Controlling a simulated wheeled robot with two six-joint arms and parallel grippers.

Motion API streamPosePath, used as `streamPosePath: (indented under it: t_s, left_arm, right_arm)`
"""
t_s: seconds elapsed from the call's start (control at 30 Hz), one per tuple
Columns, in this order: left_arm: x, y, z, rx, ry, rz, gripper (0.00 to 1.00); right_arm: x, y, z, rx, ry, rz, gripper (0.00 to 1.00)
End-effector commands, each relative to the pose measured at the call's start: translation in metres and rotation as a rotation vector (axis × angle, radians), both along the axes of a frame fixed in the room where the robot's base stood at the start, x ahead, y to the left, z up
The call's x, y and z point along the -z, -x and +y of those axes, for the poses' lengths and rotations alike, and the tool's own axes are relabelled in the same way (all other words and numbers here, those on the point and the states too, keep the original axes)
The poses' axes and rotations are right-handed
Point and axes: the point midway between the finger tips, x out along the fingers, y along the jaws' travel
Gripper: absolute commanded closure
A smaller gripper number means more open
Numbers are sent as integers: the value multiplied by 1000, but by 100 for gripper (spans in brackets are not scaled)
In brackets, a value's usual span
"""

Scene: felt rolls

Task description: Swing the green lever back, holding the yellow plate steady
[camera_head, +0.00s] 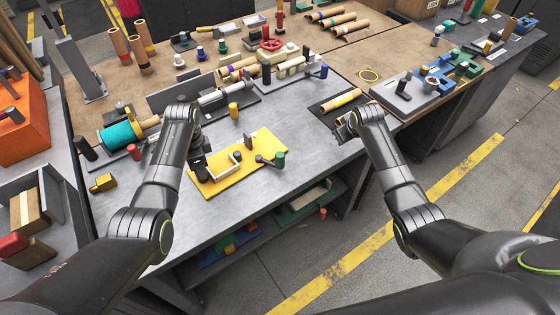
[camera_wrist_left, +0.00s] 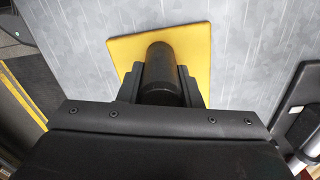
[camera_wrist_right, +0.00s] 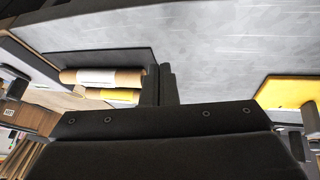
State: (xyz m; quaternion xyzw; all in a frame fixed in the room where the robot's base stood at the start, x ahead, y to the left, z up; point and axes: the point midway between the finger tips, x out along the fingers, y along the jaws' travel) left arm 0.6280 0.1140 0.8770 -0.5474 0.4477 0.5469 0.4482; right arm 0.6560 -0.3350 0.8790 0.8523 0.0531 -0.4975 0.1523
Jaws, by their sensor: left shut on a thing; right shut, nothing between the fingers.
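The yellow plate (camera_head: 243,173) lies on the grey bench top; it also shows in the left wrist view (camera_wrist_left: 198,40) and at the right of the right wrist view (camera_wrist_right: 292,92). The green lever (camera_head: 279,158) is a dark arm with a green knob, at the plate's right end. A white bracket (camera_head: 228,165) and a small dark upright piece (camera_head: 248,141) are on the plate. My left gripper (camera_head: 199,168) is shut on a black round handle (camera_wrist_left: 160,70) at the plate's left end. My right gripper (camera_head: 345,128) is shut and empty, up and right of the lever.
A dark mat (camera_head: 322,108) with felt rolls (camera_head: 342,100) lies beside my right gripper. An orange cylinder (camera_head: 233,110) stands behind the plate. A teal roll (camera_head: 121,135) and a yellow block (camera_head: 104,183) are to the left. The bench between lever and right gripper is clear.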

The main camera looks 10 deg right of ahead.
Motion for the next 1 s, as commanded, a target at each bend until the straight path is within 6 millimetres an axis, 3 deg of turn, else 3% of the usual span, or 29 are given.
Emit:
streamPosePath:
  t_s: [0.03,0.3,0.5,0.77,1.0]
  left_arm:
    - [2,2,0,0,1,5,100]
    - [3,2,0,0,1,5,100]
    - [3,2,0,0,1,5,100]
    - [3,2,0,0,1,5,100]
    - [3,2,0,0,1,6,100]
  right_arm:
    - [-7,-1,19,47,-73,-3,100]
    - [-44,6,106,324,-444,58,100]
    - [-69,17,152,481,-638,134,100]
    - [-82,25,176,571,-736,188,100]
    - [-61,25,176,579,-739,194,100]
